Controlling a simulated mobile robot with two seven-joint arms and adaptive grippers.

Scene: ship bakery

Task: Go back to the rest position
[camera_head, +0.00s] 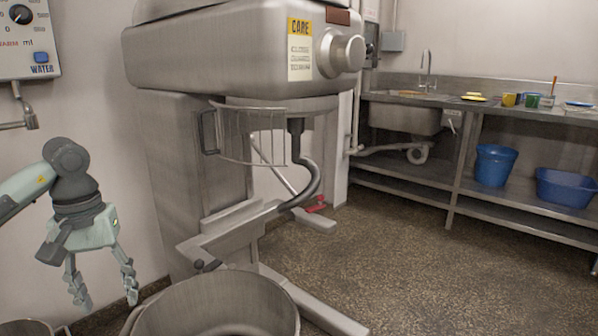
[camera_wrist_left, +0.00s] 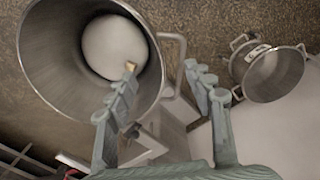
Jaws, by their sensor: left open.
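My left gripper (camera_head: 105,292) hangs at the lower left in the head view, fingers pointing down. Its two fingers are spread apart with nothing between them. It is in the air left of the big mixer (camera_head: 240,50), apart from it. In the left wrist view the open fingers (camera_wrist_left: 162,78) show above a large metal bowl (camera_wrist_left: 55,75) and a smaller two-handled pot (camera_wrist_left: 272,75). A smooth pale round area shows inside the large bowl; I cannot tell what it is. My right gripper is not in view.
A large metal bowl (camera_head: 215,305) stands in front of the mixer's base, right of my left gripper. A water control box (camera_head: 25,45) and tap are on the left wall. A sink counter (camera_head: 500,95) with blue tubs below is at the right. The speckled floor between is clear.

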